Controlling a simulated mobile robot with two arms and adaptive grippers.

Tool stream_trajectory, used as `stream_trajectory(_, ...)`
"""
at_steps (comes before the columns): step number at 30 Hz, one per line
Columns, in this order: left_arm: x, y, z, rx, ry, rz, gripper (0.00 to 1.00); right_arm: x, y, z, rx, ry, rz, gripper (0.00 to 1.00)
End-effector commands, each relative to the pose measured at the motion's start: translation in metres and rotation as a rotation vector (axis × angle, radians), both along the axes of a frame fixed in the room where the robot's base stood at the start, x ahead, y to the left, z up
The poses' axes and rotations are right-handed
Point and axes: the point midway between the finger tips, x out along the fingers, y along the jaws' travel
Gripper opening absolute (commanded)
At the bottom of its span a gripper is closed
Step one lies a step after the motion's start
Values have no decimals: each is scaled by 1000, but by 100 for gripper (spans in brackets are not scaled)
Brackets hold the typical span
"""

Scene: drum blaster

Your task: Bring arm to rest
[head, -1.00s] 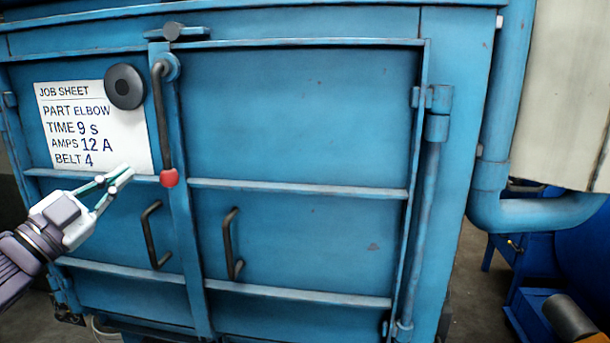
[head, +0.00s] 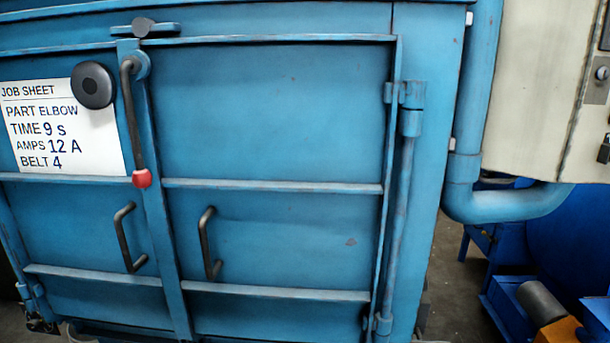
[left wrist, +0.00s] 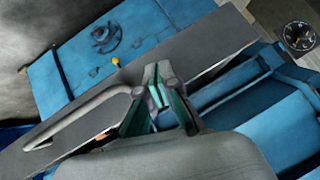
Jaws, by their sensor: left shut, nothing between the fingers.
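My left gripper (left wrist: 155,85) shows in the left wrist view with its fingertips together and nothing between them. Behind it are a grey flat surface and blue machinery; I cannot tell its distance from them. My left arm is not in the head view. My right gripper is in neither view.
The blue cabinet (head: 275,120) has closed doors with a red-tipped lever (head: 132,115) and a job sheet (head: 60,135). A blue pipe (head: 515,203) and a beige cabinet (head: 530,90) stand at right. A gauge (left wrist: 299,36) shows in the left wrist view.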

Motion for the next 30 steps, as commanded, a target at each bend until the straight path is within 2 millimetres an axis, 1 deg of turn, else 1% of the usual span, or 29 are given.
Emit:
stream_trajectory(1,-27,-13,-33,-19,66,10,0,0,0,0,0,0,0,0)
stream_trajectory(2,-41,-21,-50,-27,101,13,0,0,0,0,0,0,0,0)
stream_trajectory(3,-61,-31,-70,-37,147,15,0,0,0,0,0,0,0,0)
stream_trajectory(5,-93,-48,-100,-55,217,20,0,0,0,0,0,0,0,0)
stream_trajectory(6,-114,-60,-118,-64,263,21,0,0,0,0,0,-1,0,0)
stream_trajectory(8,-148,-80,-143,-80,333,20,0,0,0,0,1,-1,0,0)
stream_trajectory(9,-172,-93,-159,-91,380,17,0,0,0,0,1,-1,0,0)
stream_trajectory(11,-207,-115,-179,-107,448,11,0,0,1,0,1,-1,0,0)
stream_trajectory(12,-231,-129,-191,-117,494,8,0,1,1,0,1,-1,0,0)
stream_trajectory(13,-248,-140,-199,-125,526,4,0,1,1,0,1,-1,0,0)
stream_trajectory(14,-265,-151,-206,-133,558,1,0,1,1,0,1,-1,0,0)
stream_trajectory(15,-287,-164,-214,-142,597,-7,0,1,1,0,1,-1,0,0)
stream_trajectory(18,-332,-193,-228,-164,680,-21,0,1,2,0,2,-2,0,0)
stream_trajectory(21,-363,-213,-234,-176,735,-34,0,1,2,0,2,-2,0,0)
stream_trajectory(24,-380,-224,-237,-183,764,-43,0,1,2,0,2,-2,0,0)
stream_trajectory(26,-383,-227,-237,-185,770,-44,0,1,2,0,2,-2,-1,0)
stream_trajectory(30,-383,-227,-237,-185,770,-44,0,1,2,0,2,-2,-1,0)
